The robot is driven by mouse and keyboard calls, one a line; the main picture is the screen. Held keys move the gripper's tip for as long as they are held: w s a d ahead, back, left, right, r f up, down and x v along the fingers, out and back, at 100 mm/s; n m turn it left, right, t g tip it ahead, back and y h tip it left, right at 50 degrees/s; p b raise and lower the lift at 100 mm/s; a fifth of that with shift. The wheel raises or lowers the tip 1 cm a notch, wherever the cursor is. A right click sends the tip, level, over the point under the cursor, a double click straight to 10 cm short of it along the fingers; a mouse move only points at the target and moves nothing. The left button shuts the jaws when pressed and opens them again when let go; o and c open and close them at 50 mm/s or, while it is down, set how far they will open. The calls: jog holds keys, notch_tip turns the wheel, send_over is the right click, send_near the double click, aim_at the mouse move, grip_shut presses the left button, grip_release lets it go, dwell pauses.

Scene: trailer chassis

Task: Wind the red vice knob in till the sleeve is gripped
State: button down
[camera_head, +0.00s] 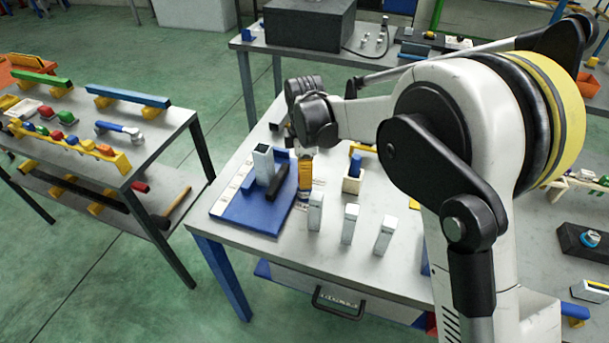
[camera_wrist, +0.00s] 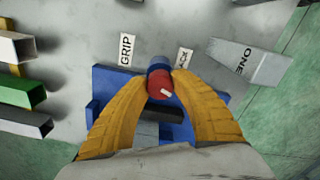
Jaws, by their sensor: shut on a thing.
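The blue vice (camera_head: 240,214) sits at the table's left end; its base also shows in the wrist view (camera_wrist: 102,82). A pale square sleeve (camera_head: 263,163) stands upright at the vice, its open top dark. My gripper (camera_head: 305,182) is at the vice's right side. In the wrist view its yellow-orange fingers (camera_wrist: 158,80) are closed around the red knob (camera_wrist: 159,86), which has a pale mark and a blue part behind it. The head view hides the knob behind the fingers. Whether the jaw touches the sleeve cannot be told.
Several pale blocks (camera_head: 349,222) stand right of the vice, near the table's front edge. A wooden holder with a blue peg (camera_head: 355,166) stands behind them. A "GRIP" label (camera_wrist: 126,49) lies beside the vice. Another table (camera_head: 140,145) stands left, across a floor gap.

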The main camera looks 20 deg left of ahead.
jog(key=m, duration=0.6)
jog(key=shift+p, duration=0.3)
jog(key=m, duration=0.6)
jog(key=shift+m, duration=0.4)
jog(key=m, duration=1.1)
jog(key=shift+m+p, duration=0.35)
jog(key=shift+m, duration=0.05)
jog(key=c, duration=1)
grip_release()
